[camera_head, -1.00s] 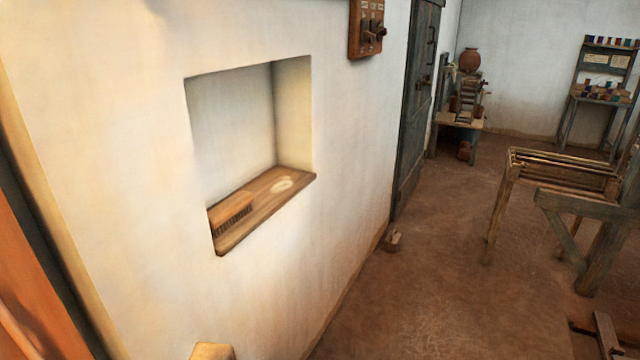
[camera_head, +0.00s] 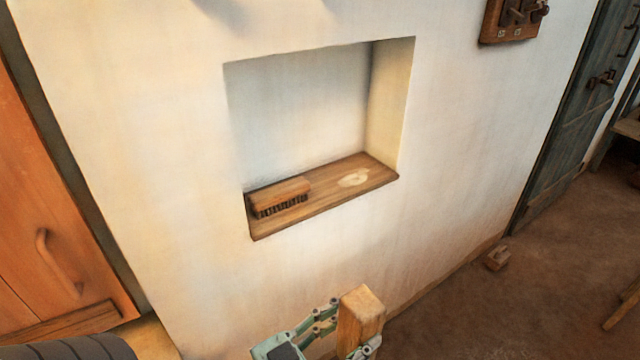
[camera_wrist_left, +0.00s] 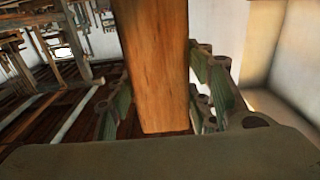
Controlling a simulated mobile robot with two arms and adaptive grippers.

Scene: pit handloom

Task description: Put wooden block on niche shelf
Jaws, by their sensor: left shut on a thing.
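A wooden block (camera_head: 360,312) stands upright between the fingers of my left gripper (camera_head: 345,335), which is shut on it. The block also fills the middle of the left wrist view (camera_wrist_left: 156,65), with green finger pads on both sides. The niche shelf (camera_head: 335,196) is a wooden board at the bottom of a recess in the white wall. The gripper and block are in front of and below the shelf in the head view, apart from it. My right gripper is not in view.
A wooden brush (camera_head: 280,196) with dark bristles lies on the shelf's left end. The shelf's right part is bare. An orange wooden door (camera_head: 55,220) is at left. A switch board (camera_head: 512,20) hangs upper right. A small block-like object (camera_head: 497,257) lies on the floor by the wall.

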